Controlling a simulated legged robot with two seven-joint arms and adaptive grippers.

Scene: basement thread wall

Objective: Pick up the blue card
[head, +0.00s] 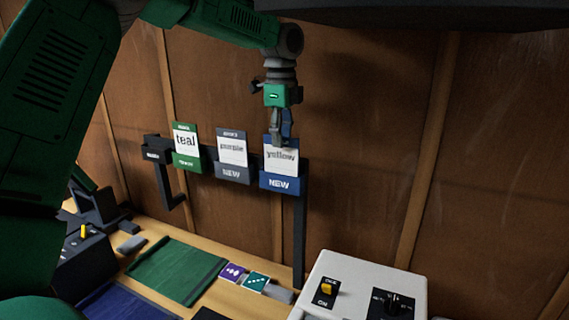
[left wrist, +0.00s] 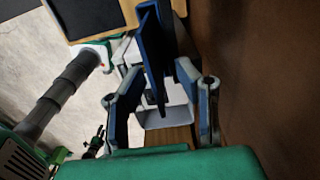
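The blue card (head: 279,166) has a white panel reading "yellow" and a blue "NEW" strip, and stands upright in the right slot of the dark wall rack. In the left wrist view the blue card (left wrist: 151,38) shows nearly edge-on. My left gripper (head: 282,140) points down at its top edge and hides part of it. In the left wrist view the fingers of my left gripper (left wrist: 158,72) stand apart on either side of the card, with gaps visible. My right gripper is in neither view.
A green card (head: 186,148) reading "teal" and a grey card (head: 231,152) reading "purple" stand to the left on the rack. Below, the bench holds a green mat (head: 176,270), purple and teal tiles, and a white switch box (head: 362,285). The wooden wall (head: 365,150) is close behind.

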